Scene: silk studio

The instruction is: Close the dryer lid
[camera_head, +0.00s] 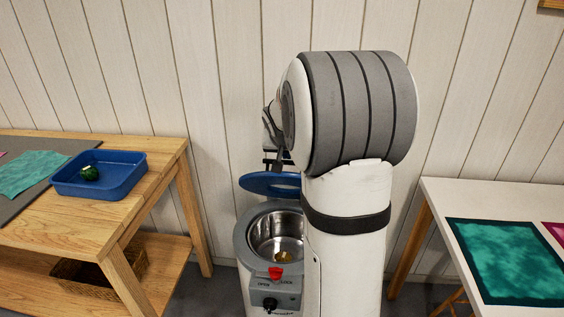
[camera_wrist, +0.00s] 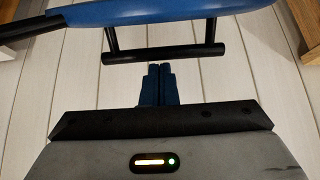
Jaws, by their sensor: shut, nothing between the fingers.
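The dryer (camera_head: 242,270) is a grey tub with a steel drum, standing on the floor between the two tables. Its blue lid (camera_head: 262,184) is raised at the back, so the drum is open to view. In the wrist view the blue lid (camera_wrist: 150,14) crosses the top, with a black bar handle (camera_wrist: 166,54) on it. My gripper (camera_wrist: 160,68) is shut and empty, its fingertips close to the handle bar; I cannot tell whether they touch. In the head view my arm hides the right part of the dryer and most of my gripper.
A wooden table (camera_head: 60,215) at left holds a blue tray (camera_head: 128,180) with a dark green item (camera_head: 89,173). A white table (camera_head: 440,195) at right holds a teal cloth panel (camera_head: 508,262). The panelled wall (camera_head: 225,100) stands close behind the dryer.

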